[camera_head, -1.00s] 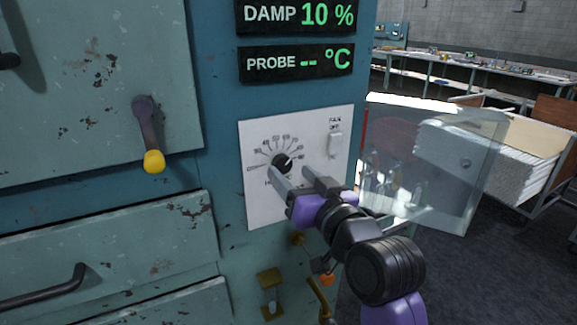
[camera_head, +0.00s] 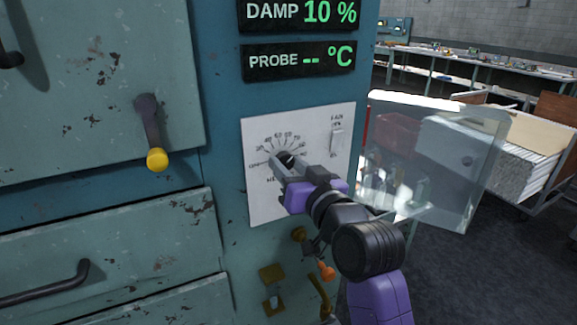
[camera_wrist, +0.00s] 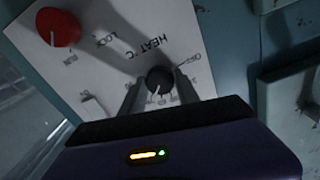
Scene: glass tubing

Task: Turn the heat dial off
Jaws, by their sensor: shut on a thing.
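The heat dial (camera_head: 287,160) is a small round black knob on a white panel (camera_head: 262,207), with numbered marks fanned around it. My gripper (camera_head: 284,163) is shut on the dial, one finger on each side. In the wrist view the dial (camera_wrist: 159,80) sits between the fingertips (camera_wrist: 158,86), with a pale pointer line on its face and the words "HEAT °C" beside it. In the head view my fingers partly cover the dial, so its exact setting is hard to read.
A fan switch (camera_head: 336,139) is at the panel's upper right. A clear cover (camera_head: 440,165) stands open to the right. The wrist view shows a red knob (camera_wrist: 58,27) on the panel. A yellow-tipped handle (camera_head: 157,159) is on the door at left. Displays (camera_head: 299,61) are above.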

